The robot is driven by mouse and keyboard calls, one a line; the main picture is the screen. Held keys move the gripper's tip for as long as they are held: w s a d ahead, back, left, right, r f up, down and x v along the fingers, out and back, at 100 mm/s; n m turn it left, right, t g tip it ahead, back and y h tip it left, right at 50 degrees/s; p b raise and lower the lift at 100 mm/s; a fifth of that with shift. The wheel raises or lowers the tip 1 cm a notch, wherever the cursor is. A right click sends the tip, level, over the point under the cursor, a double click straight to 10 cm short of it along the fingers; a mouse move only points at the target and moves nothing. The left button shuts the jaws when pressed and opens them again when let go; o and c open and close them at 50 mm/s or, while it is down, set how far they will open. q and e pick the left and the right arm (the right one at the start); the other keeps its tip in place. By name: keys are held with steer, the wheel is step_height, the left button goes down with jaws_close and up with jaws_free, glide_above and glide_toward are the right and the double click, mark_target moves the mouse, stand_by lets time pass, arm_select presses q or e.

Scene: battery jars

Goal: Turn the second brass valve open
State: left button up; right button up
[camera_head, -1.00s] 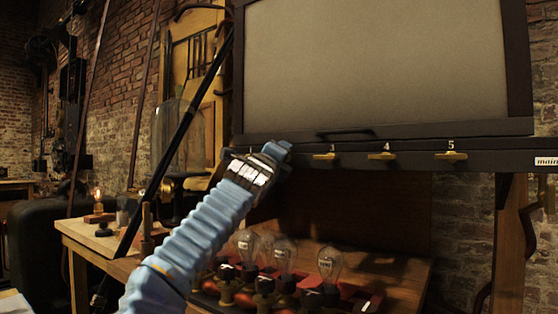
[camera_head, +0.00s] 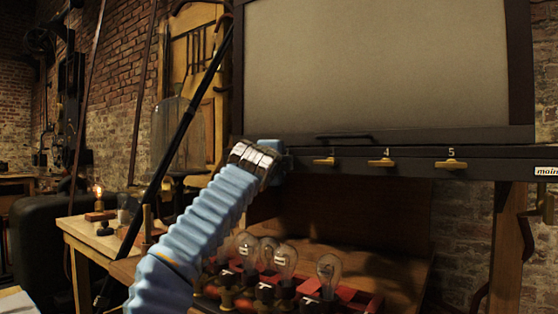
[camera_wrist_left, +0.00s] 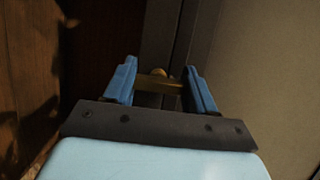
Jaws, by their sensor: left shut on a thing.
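My left gripper (camera_head: 276,158) is at the dark rail under the large pale panel, left of the other visible brass valves. In the left wrist view its two blue fingers (camera_wrist_left: 160,72) are on either side of a brass valve (camera_wrist_left: 158,84), shut on it. The valve's bar runs across from finger to finger, crosswise to the rail. In the head view this valve is hidden by the gripper. The third valve (camera_head: 324,161), the valve marked 4 (camera_head: 381,162) and the valve marked 5 (camera_head: 451,164) lie along the rail. My right gripper is not in view.
The pale panel (camera_head: 370,70) stands above the rail (camera_head: 415,160). Below are several glass bulbs (camera_head: 327,270) on a wooden bench. A glass bell jar (camera_head: 178,135) stands at the left, behind a slanted black rod (camera_head: 185,120). A plate reading "main" (camera_head: 546,171) is at right.

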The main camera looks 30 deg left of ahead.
arm_select(q)
steer(key=shift+s+a+r, duration=0.1)
steer(key=shift+a+r, duration=0.05)
steer(key=o, duration=1)
steer(key=shift+a, duration=0.1)
steer(key=shift+o, duration=0.2)
steer(key=shift+d+f, duration=0.2)
steer(key=b+v, duration=0.4)
steer(key=v, duration=0.9)
steer(key=shift+s+r+b, duration=0.15)
steer(key=shift+s+b, duration=0.15)
